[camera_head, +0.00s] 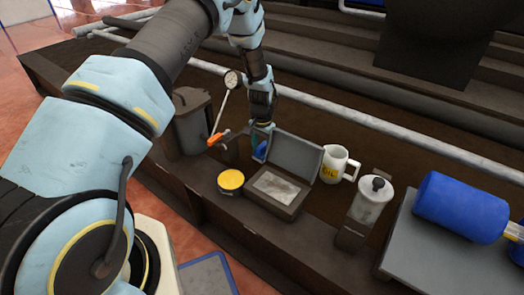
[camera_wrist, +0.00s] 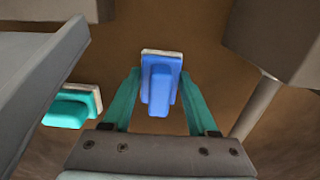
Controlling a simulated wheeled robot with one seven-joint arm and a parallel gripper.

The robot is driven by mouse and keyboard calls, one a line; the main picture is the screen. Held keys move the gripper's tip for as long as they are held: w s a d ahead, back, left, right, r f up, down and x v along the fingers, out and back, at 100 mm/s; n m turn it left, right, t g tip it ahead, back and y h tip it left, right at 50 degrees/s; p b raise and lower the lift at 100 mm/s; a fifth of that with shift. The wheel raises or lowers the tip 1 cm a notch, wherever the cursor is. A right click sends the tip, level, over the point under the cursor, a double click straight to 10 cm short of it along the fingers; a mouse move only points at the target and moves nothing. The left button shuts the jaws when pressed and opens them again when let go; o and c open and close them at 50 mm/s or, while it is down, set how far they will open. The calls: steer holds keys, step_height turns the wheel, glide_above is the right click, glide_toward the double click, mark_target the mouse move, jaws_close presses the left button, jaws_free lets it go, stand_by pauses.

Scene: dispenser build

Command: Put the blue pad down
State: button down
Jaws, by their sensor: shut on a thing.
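The blue pad (camera_wrist: 161,78) has a pale edge and a raised blue grip. It sits between the two teal fingers of my gripper (camera_wrist: 160,74), which is shut on the grip. In the head view my gripper (camera_head: 262,130) points down behind the open dark case, and a bit of the blue pad (camera_head: 261,150) shows beside the lid. I cannot tell whether the pad touches the surface beneath. A teal pad (camera_wrist: 72,104) with a pale face lies to the left in the wrist view.
An open case (camera_head: 295,155) stands just in front of my gripper. A yellow-topped tin (camera_head: 231,180), a white mug (camera_head: 335,165) and a lidded jar (camera_head: 370,200) are close by.

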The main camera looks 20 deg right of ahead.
mark_target(262, 145)
steer(key=shift+f, duration=0.15)
steer(key=shift+c, duration=0.9)
jaws_free()
step_height(262, 145, up, 12)
steer(key=shift+r+p, duration=0.2)
steer(key=shift+p, duration=1.05)
steer(key=a+r+n, duration=0.2)
steer(key=a+r, duration=0.2)
steer(key=a, duration=0.3)
steer(key=a+r+n+t, duration=0.1)
steer(key=a+r+n, duration=0.1)
steer(key=a+r, duration=0.45)
steer(key=a+r+n, duration=0.2)
steer(key=a+r, duration=0.1)
steer(key=a, duration=0.6)
steer(key=s+a+r+n, duration=0.2)
steer(key=s+a, duration=0.3)
steer(key=a, duration=0.2)
steer(key=s+a+r+n, duration=0.2)
steer(key=s+a+n, duration=0.1)
steer(key=s+a, duration=0.3)
steer(key=shift+a+r+t, duration=0.15)
steer(key=shift+a+t, duration=0.15)
steer(key=shift+a, duration=0.2)
